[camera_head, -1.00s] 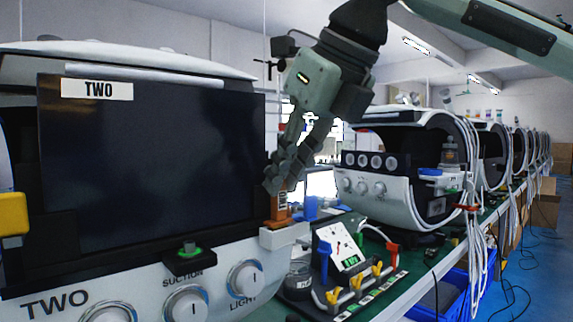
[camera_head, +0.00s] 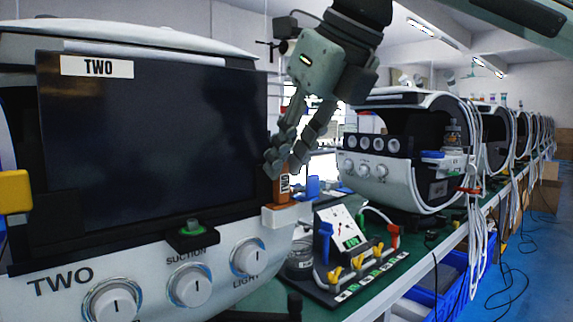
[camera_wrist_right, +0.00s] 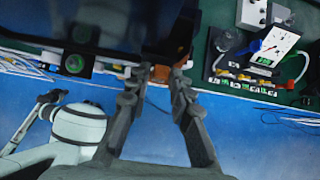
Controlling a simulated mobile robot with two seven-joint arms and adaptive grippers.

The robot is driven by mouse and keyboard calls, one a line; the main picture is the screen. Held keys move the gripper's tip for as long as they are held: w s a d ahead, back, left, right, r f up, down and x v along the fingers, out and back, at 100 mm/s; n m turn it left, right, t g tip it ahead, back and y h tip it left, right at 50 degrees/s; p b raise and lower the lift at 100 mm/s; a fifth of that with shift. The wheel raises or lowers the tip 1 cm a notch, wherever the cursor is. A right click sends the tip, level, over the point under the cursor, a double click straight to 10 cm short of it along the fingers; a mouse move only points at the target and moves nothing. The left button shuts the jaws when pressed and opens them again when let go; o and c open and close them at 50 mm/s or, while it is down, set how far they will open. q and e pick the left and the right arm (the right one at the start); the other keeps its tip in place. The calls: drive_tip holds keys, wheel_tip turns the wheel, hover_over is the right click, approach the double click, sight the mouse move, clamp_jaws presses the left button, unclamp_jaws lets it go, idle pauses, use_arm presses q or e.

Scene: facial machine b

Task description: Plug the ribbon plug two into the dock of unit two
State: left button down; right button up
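The orange-brown ribbon plug two (camera_head: 282,189), with a dark label, stands upright in the white dock (camera_head: 287,214) at the right edge of unit two (camera_head: 140,265). How deep it sits cannot be told. My right gripper (camera_head: 288,163) points down just above the plug, its fingers apart and empty. In the right wrist view, the open fingers (camera_wrist_right: 154,82) have a gap between them, and the orange-brown plug (camera_wrist_right: 160,50) shows just beyond the tips. My left gripper is not in view.
Unit two's dark screen (camera_head: 150,150) stands close left of the right gripper. A tester panel (camera_head: 340,232) with coloured clips and a blue part (camera_head: 313,188) sit to the right on the green bench. More white machines (camera_head: 400,150) line up behind.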

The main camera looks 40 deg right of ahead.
drive_tip(key=shift+o, duration=1.4)
drive_tip(key=shift+r, duration=0.1)
drive_tip(key=v, duration=1.2)
